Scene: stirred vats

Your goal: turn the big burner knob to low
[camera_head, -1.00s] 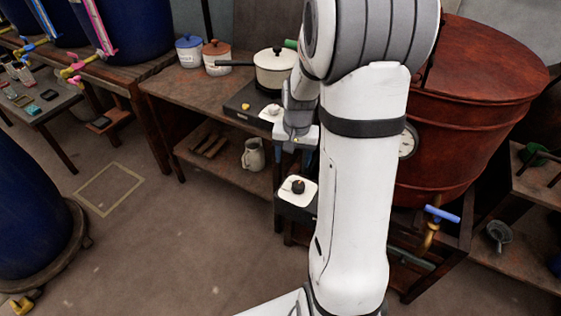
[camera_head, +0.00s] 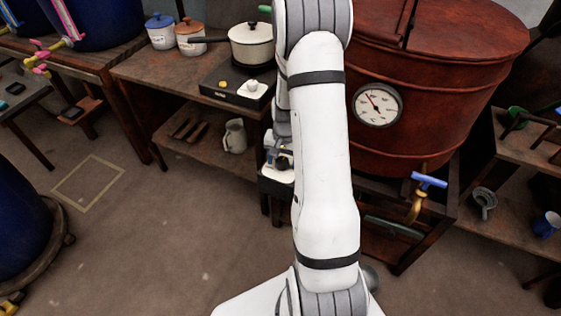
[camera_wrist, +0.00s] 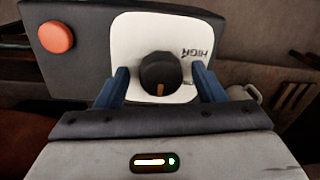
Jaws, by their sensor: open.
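The big burner knob (camera_wrist: 159,72) is black and round, with an orange-brown pointer mark toward the bottom of the wrist picture. It sits on a white plate (camera_wrist: 124,38) on a dark control box (camera_wrist: 60,78). The word HIGH shows upside down at the plate's upper right; another label below it is mostly hidden. My gripper (camera_wrist: 160,84) is open, with one blue finger on each side of the knob. Gaps seem to show on both sides. In the head view, the white plate (camera_head: 284,177) is partly covered by my arm and the knob is hidden.
An orange button (camera_wrist: 56,38) is on the same box. A big red vat (camera_head: 440,95) with a dial gauge (camera_head: 378,104) and a blue-handled tap (camera_head: 428,181) stands right of my arm. A burner (camera_head: 222,87) with a lidded pot (camera_head: 250,47) is on the table behind.

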